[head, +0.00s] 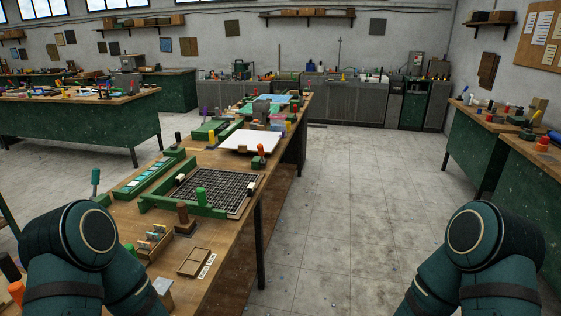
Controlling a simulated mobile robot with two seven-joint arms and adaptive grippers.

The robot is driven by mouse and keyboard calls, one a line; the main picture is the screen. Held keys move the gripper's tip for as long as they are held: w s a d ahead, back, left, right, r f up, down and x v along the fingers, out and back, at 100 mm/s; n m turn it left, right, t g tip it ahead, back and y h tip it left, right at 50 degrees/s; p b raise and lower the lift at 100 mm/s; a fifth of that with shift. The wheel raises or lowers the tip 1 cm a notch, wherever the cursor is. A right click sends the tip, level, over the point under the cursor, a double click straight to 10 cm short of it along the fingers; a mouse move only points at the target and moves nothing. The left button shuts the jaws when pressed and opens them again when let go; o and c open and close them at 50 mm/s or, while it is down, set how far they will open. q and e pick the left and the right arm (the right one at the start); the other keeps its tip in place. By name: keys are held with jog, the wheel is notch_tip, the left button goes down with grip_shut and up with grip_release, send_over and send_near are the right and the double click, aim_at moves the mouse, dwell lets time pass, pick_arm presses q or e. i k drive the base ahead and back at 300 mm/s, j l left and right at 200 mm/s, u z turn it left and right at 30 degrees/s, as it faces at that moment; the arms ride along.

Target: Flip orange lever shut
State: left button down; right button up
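A small upright orange-red handle (260,149) stands on a dark base at the right edge of the long workbench, beside a white sheet; it may be the orange lever, but its hinge and position are too small to tell. Another orange piece (16,291) shows at the bottom left, partly cut off by the frame. Neither of my grippers is in view. Only the bent links of my two arms show, at the lower left and lower right.
The wooden workbench (229,270) holds a black grid in a green frame (212,190), a white sheet (251,140), a small wooden tray (194,262) and several handled tools. Open concrete floor (350,200) lies right of it. More benches (483,135) stand along the right.

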aim_at(261, 150)
jog(key=i+j+u, duration=0.1)
jog(key=i+l+z, duration=0.1)
jog(key=i+l, duration=0.2)
jog(key=i, duration=0.2)
jog(key=i+l+z, duration=0.1)
jog(key=i+l, duration=0.15)
jog(key=i, duration=0.25)
jog(key=i+l, duration=0.25)
jog(key=i, duration=0.25)
jog(key=i+l+z, duration=0.15)
jog(key=i, duration=0.35)
